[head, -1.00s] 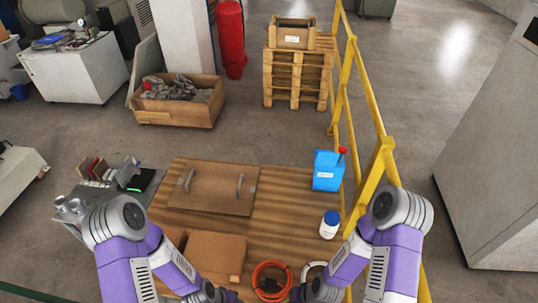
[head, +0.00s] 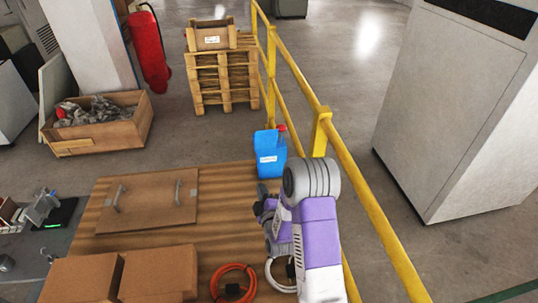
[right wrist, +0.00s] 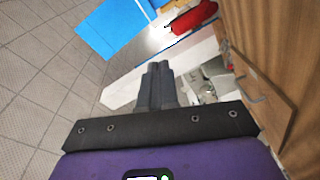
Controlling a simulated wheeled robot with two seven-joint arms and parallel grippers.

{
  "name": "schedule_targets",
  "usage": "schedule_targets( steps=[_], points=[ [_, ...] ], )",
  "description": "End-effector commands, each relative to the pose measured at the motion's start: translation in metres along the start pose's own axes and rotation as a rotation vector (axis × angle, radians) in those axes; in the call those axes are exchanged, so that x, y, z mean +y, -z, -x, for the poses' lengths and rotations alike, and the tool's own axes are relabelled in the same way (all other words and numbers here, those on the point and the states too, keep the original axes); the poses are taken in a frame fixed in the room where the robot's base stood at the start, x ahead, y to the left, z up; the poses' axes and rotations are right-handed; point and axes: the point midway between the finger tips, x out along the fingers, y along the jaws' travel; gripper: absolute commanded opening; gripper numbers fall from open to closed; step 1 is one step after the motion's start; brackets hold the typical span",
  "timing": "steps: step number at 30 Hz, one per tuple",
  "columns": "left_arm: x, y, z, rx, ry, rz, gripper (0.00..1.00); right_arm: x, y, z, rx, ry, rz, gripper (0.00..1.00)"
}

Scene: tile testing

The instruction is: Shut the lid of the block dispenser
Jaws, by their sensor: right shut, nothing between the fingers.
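I cannot make out a block dispenser with a lid for certain in either view. My right gripper (head: 264,198) is shut and empty, above the right part of the wooden table (head: 228,215), just in front of a blue container (head: 270,160) with a red top. In the right wrist view its fingers (right wrist: 160,72) are together with nothing between them, and a blue surface (right wrist: 112,28) shows beyond them at the upper left. My left gripper is out of view.
A brown board (head: 150,202) with two handles lies on the table. Cardboard boxes (head: 160,272), an orange cable coil (head: 234,284) and a white coil (head: 278,280) are nearer. A yellow railing (head: 345,150) runs along the right side.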

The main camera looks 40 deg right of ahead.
Motion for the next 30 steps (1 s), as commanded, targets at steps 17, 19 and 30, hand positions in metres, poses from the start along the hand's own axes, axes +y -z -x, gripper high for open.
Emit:
schedule_targets(
  steps=[17, 19, 30],
  points=[
    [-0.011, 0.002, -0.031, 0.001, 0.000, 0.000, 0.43, 0.093, -0.021, -0.034, -0.025, -0.408, 0.394, 0.00],
    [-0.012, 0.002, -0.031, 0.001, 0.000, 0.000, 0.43, 0.099, -0.021, -0.048, -0.026, -0.408, 0.393, 0.00],
    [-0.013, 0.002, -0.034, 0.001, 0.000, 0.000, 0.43, 0.123, -0.018, -0.110, -0.026, -0.403, 0.392, 0.00]
  ],
)
